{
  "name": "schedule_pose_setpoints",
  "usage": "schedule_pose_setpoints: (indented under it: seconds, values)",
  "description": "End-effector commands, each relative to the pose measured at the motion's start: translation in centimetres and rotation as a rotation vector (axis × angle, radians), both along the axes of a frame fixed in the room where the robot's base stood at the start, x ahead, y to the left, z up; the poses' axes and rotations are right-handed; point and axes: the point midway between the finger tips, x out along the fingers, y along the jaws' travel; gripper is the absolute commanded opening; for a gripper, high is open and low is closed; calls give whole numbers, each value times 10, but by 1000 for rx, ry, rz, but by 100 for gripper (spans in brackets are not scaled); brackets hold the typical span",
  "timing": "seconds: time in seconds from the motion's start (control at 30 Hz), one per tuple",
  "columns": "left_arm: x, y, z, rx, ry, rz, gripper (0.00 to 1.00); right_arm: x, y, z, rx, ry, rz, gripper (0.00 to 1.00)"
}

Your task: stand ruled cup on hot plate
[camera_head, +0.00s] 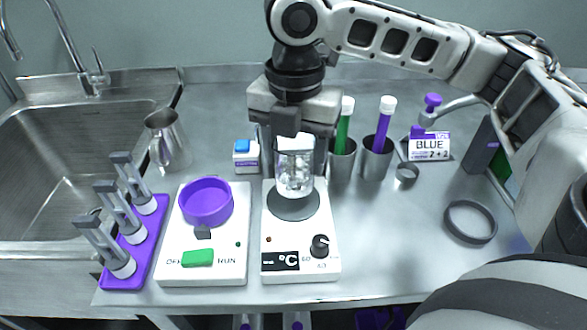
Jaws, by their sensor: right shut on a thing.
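The ruled cup (295,175) is a clear glass vessel with white marks. It is upright at the round dark plate of the hot plate (293,226), a white unit with a knob and a °C display. My left gripper is not in view.
A white unit with a purple bowl (206,201) stands close left of the hot plate. Behind are tubes in metal holders (376,158) and a BLUE sign (430,147). A purple rack (128,255), metal jug (167,140) and sink lie left. A dark ring (470,222) lies right, with clear counter around it.

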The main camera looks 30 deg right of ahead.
Motion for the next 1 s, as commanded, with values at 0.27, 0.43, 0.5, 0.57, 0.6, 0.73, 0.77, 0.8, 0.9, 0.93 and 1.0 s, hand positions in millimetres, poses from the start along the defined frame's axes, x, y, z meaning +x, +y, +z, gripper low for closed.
schedule_pose_setpoints:
  seconds: [0.27,0.43,0.5,0.57,0.6,0.73,0.77,0.8,0.9,0.93,1.0]
  values:
    - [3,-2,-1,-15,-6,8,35,8,-3,-25,-1,3,0,29]
    - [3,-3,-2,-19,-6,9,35,8,-3,-42,0,0,0,29]
    - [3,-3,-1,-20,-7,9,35,8,-3,-42,1,-1,0,29]
    - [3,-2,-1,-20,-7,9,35,8,-3,-41,1,-1,0,29]
    - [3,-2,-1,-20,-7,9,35,8,-3,-41,1,-1,0,29]
    - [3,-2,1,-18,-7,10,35,8,-3,-43,0,0,0,29]
    - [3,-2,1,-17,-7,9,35,8,-3,-43,1,-1,0,29]
    - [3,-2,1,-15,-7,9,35,8,-3,-44,1,-1,0,29]
    - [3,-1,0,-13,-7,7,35,8,-3,-45,0,-1,0,77]
    - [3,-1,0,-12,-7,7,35,8,-3,-45,1,-1,0,77]
    - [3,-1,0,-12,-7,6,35,8,-3,-45,1,-1,0,77]
